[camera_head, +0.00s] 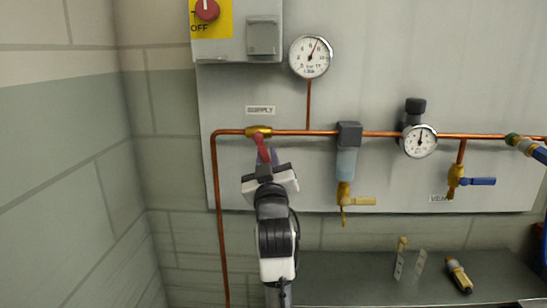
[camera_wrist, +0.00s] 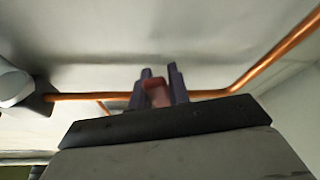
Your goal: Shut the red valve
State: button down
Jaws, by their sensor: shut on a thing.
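The red valve handle (camera_head: 261,144) sits on a brass valve (camera_head: 258,131) in the horizontal copper pipe, below the "SUPPLY" label (camera_head: 260,110). The handle points down and slightly right, across the pipe rather than along it. My gripper (camera_head: 266,157) reaches up from below and is shut on the handle's lower part. In the wrist view, the red handle (camera_wrist: 156,94) shows between the two dark fingers of my gripper (camera_wrist: 162,86). The handle's lower end is partly hidden by the fingers.
A round gauge (camera_head: 311,57) is above the pipe. To the right are a filter bowl (camera_head: 346,162) with a yellow-handled valve (camera_head: 361,201), a regulator gauge (camera_head: 420,141) and a blue-handled valve (camera_head: 478,181). A copper pipe (camera_head: 217,210) drops at left. A dark bench (camera_head: 345,280) lies below.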

jog(key=shift+a+f+m+h, duration=0.1)
jog(key=shift+a+m+h, duration=0.3)
jog(key=shift+m, duration=0.55)
jog(key=shift+a+f+m+h, duration=0.1)
jog(key=shift+a+m+h, duration=0.2)
jog(key=shift+m+h, duration=0.45)
jog(key=shift+a+m+h, duration=0.25)
jog(key=shift+a+m, duration=0.1)
jog(key=shift+m, duration=0.75)
jog(key=c, duration=1.3)
grip_release()
jog(key=b+v, duration=0.1)
jog(key=v, duration=0.6)
jog(key=b+v, duration=0.2)
jog(key=v, duration=0.4)
jog(key=shift+s+f, duration=0.3)
jog(key=shift+f, duration=0.1)
